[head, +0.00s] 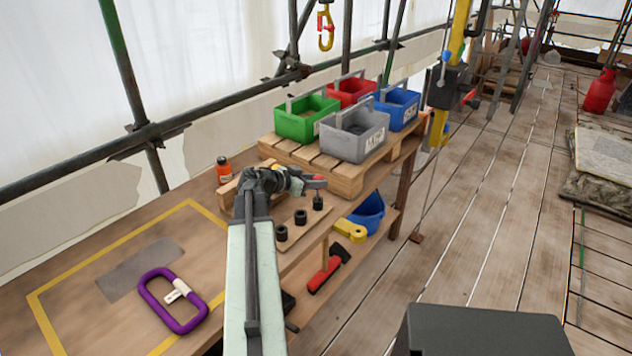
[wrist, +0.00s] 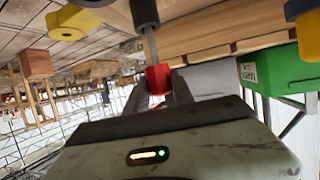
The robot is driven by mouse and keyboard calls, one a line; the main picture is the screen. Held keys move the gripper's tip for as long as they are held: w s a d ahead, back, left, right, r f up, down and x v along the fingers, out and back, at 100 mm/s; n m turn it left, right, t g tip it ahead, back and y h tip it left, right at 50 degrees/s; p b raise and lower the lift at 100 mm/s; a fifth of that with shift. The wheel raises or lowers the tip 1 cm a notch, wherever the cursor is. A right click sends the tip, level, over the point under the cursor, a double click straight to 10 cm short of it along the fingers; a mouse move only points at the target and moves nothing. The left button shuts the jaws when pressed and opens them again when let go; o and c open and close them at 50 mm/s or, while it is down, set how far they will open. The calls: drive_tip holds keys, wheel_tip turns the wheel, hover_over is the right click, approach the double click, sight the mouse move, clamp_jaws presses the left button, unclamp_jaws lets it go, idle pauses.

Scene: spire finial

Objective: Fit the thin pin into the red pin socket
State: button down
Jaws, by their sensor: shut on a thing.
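My gripper (head: 306,182) is shut on the red head of the thin pin (head: 317,182). In the wrist view, the red head (wrist: 158,79) sits between the fingers (wrist: 158,92), and a thin grey shaft runs from it to a dark cylindrical socket (wrist: 145,13). In the head view, three black sockets stand in a row on a wooden board, and the pin is at the farthest right one (head: 318,203), directly above it. The shaft meets the socket in the picture; I cannot tell how deep its tip sits. No socket looks red.
Behind the gripper, a pallet (head: 340,181) holds green, red, blue and grey crates. An orange bottle (head: 223,171) stands left of the gripper. A purple carabiner (head: 171,301) lies at the front left.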

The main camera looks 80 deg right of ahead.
drive_tip(key=shift+f+b, duration=1.45)
drive_tip(key=shift+f, duration=0.1)
drive_tip(key=c, duration=1)
unclamp_jaws()
drive_tip(key=shift+a, duration=0.1)
drive_tip(key=p+v, duration=0.3)
drive_tip(key=v, duration=0.4)
drive_tip(key=shift+w+a+r, duration=0.1)
drive_tip(key=shift+w+r, duration=0.1)
drive_tip(key=shift+r, duration=0.05)
